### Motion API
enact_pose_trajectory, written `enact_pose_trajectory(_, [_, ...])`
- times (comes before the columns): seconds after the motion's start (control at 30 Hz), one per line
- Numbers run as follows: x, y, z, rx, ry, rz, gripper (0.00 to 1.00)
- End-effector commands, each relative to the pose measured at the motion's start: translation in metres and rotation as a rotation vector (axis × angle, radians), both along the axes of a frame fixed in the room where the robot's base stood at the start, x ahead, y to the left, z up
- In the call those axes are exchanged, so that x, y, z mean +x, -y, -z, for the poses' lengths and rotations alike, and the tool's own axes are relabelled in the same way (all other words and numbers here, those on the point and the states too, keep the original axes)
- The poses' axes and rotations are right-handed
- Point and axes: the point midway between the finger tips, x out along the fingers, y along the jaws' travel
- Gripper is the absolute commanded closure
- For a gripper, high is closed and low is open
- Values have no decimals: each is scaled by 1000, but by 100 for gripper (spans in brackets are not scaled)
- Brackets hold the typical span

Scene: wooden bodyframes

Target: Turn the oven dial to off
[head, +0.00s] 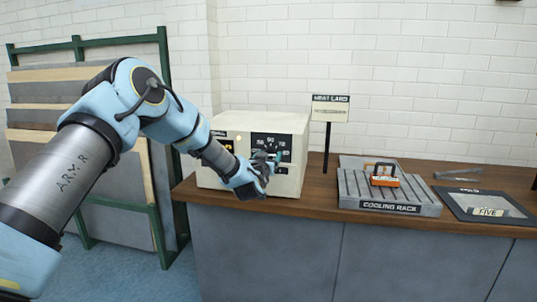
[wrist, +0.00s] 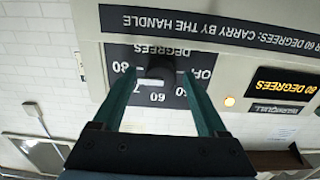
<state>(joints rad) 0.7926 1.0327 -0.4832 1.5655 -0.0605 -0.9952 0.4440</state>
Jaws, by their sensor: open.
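The oven (head: 228,122) is a cream box on the wooden counter. Its black dial panel (head: 270,141) faces me, partly hidden by my gripper (head: 272,160). In the wrist view, which is upside down, the dark round dial (wrist: 160,68) sits on a plate with numbers and an OFF mark (wrist: 205,73). A white mark by the dial points to the lower left of the picture, away from OFF. My gripper (wrist: 160,76) is open, its green fingers on either side of the dial. I cannot tell whether they touch it.
A lit amber display (wrist: 283,84) and a small lamp (wrist: 229,101) are beside the dial. A sign on a post (head: 330,108) stands right of the oven. A cooling rack (head: 350,190) holds an orange item with a handle (head: 385,180). A dark mat (head: 480,200) lies farther right.

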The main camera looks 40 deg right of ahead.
Motion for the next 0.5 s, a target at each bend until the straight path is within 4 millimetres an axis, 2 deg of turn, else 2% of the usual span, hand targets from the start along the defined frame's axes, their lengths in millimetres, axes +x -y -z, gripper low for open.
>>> enact_pose_trajectory(0.27, [1, 1, 0, 0, 0, 0, 25])
enact_pose_trajectory(0.5, [1, 1, 0, 0, 0, 0, 50])
